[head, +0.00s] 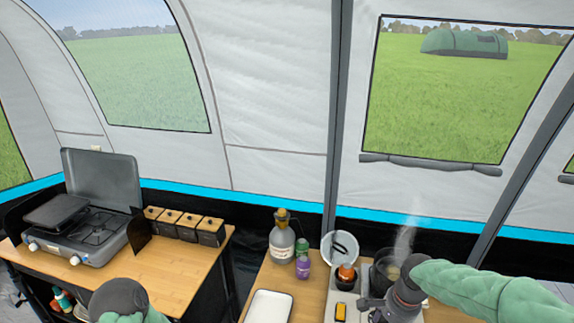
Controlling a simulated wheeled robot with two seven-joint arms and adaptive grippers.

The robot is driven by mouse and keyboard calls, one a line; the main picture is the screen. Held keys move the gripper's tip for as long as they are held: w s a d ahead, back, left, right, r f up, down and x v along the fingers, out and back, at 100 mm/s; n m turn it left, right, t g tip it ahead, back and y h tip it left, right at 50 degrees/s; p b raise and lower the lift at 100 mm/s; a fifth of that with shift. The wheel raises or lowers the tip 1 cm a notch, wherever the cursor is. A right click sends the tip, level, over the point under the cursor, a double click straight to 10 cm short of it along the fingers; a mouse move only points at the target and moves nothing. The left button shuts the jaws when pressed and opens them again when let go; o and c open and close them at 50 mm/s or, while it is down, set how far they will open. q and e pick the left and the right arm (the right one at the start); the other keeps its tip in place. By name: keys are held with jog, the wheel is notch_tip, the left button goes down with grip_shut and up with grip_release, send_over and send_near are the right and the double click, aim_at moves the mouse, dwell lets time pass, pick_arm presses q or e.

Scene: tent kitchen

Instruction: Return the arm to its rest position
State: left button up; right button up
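My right arm comes in from the right in a green sleeve. Its dark gripper (376,306) points down at the front of the cooking area, just in front of a dark steaming pot (382,273). The fingers are small and partly hidden by the wrist, so I cannot tell whether they are open or shut or hold anything. Of my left arm, only a dark rounded joint and a green sleeve show at the bottom left. The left gripper is not visible.
A black cup (345,282) with an orange-topped item, a yellow item (340,312) and a white round lid (340,246) are near the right gripper. A large bottle (282,240), purple bottle (302,262) and white tray (268,307) stand left. A stove (85,232) and several boxes (186,227) occupy the left table.

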jog(key=s+a+f+n+y, duration=0.1)
jog(key=s+a+f+n, duration=0.15)
jog(key=f, duration=0.35)
jog(key=s+a+f+n+y, duration=0.1)
jog(key=a+f, duration=0.3)
jog(key=f, duration=0.3)
jog(key=s+a+f+n, duration=0.1)
jog(key=s+a+f, duration=0.15)
jog(key=f, duration=0.35)
jog(key=s+a+f+n+y, duration=0.1)
jog(key=s+a+f+n, duration=0.4)
jog(key=s+f, duration=0.7)
jog(key=b+x, duration=0.8)
jog(key=b, duration=0.2)
jog(key=shift+w+d, duration=0.25)
jog(key=shift+d, duration=0.05)
